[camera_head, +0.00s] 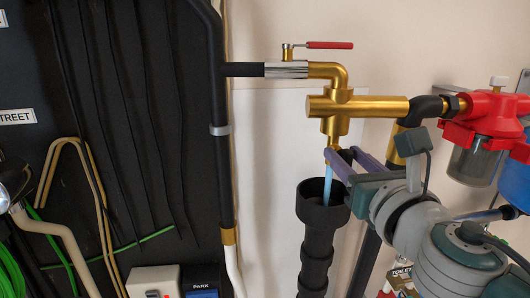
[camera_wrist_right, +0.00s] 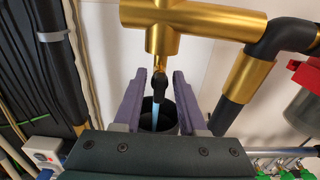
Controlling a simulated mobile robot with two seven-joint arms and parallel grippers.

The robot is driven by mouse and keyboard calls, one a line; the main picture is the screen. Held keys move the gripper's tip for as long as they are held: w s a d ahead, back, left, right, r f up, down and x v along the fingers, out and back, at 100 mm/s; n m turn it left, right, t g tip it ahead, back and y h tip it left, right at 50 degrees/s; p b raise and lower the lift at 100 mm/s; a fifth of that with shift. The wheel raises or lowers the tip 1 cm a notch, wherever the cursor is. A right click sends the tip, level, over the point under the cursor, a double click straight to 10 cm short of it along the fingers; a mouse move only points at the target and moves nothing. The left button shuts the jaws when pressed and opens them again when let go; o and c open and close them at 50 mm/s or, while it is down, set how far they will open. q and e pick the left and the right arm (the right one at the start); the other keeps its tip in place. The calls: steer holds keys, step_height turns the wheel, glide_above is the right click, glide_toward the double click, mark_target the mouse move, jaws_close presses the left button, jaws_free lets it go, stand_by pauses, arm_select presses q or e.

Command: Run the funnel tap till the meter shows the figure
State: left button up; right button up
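The funnel tap (camera_head: 334,143) hangs below a brass pipe fitting (camera_head: 355,106). A pale blue stream (camera_head: 327,185) runs from it into the black funnel (camera_head: 322,213). In the right wrist view the tap's dark lower part (camera_wrist_right: 158,84) and the stream (camera_wrist_right: 152,112) show between the purple fingers. My right gripper (camera_head: 340,155) is at the tap, its fingers apart; in the wrist view (camera_wrist_right: 158,75) gaps show on both sides of the tap. I cannot tell whether a finger touches it. My left gripper is not in view. No meter reading can be made out.
A red-handled valve (camera_head: 330,45) sits on the pipe above. A red-topped filter unit (camera_head: 495,118) is close on the right. A black panel with cables (camera_head: 130,120) fills the left. A white box (camera_head: 152,282) and a blue box marked PARK (camera_head: 203,285) stand at the bottom.

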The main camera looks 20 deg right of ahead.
jaws_close()
stand_by(0.5)
steer(key=m+b, duration=0.1)
steer(key=m, duration=0.2)
steer(key=m+b, duration=0.1)
steer(key=m, duration=0.4)
steer(key=shift+d+f+m, duration=0.1)
steer(key=shift+d+m, duration=0.05)
steer(key=shift+m, duration=0.15)
steer(key=m, duration=0.4)
steer(key=shift+s, duration=0.1)
steer(key=m, duration=0.5)
steer(key=shift+d+f+b, duration=0.1)
steer(key=shift+b, duration=0.2)
steer(key=shift+m, duration=0.3)
steer(key=shift+o, duration=0.7)
jaws_free()
